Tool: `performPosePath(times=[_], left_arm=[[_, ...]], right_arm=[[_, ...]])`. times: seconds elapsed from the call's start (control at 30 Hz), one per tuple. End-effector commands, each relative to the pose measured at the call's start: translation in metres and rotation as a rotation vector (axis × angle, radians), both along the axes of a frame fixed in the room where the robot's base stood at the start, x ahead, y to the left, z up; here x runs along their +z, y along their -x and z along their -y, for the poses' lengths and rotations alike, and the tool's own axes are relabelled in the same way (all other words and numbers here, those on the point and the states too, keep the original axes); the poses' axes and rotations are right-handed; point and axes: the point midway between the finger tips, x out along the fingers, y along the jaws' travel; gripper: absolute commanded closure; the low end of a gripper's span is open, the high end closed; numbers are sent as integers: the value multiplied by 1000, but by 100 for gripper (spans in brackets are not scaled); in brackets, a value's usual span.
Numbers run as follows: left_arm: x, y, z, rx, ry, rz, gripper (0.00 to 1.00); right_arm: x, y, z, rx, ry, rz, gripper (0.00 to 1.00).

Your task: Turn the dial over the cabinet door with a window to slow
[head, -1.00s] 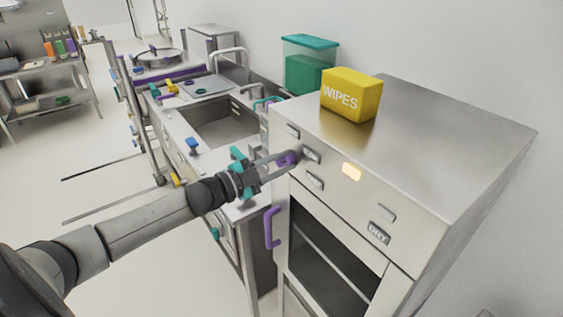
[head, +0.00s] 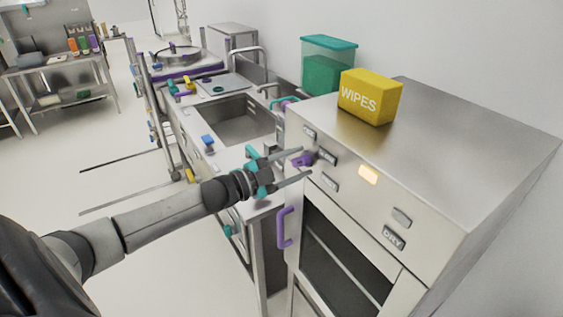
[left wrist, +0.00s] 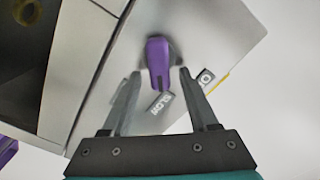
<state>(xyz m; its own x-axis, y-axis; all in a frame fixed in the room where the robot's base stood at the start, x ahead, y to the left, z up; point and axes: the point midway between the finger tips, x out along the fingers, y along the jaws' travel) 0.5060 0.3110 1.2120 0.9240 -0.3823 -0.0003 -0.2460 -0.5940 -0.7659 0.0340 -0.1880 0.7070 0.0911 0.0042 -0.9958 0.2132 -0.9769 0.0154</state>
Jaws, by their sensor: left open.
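The purple dial (head: 303,160) is on the cabinet's steel front panel, above the door with a dark window (head: 340,265). In the left wrist view the dial (left wrist: 158,62) has one end beside a label reading SLOW (left wrist: 161,103); a second label (left wrist: 206,77) is partly readable. My left gripper (head: 305,161) is open, with one finger on each side of the dial. In the left wrist view the fingers (left wrist: 160,73) stand apart from it with gaps on both sides. My right gripper is not in view.
A yellow WIPES box (head: 370,97) stands on the cabinet top (head: 455,150). A lit yellow button (head: 368,175) and a DRY label (head: 393,238) are on the panel. A purple door handle (head: 285,228) is below the dial. A sink counter (head: 228,160) adjoins on the left.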

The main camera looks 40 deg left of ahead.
Motion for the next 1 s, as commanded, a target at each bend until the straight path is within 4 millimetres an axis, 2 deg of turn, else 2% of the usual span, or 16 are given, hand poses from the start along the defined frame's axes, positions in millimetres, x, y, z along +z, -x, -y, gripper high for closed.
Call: performPosePath(times=[0.17, 1.0], left_arm=[[-1, 11, -4, -1, 0, -2, 40], [-1, 98, -40, 0, 1, -3, 40]], right_arm=[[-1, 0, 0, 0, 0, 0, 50], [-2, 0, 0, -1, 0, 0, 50]])
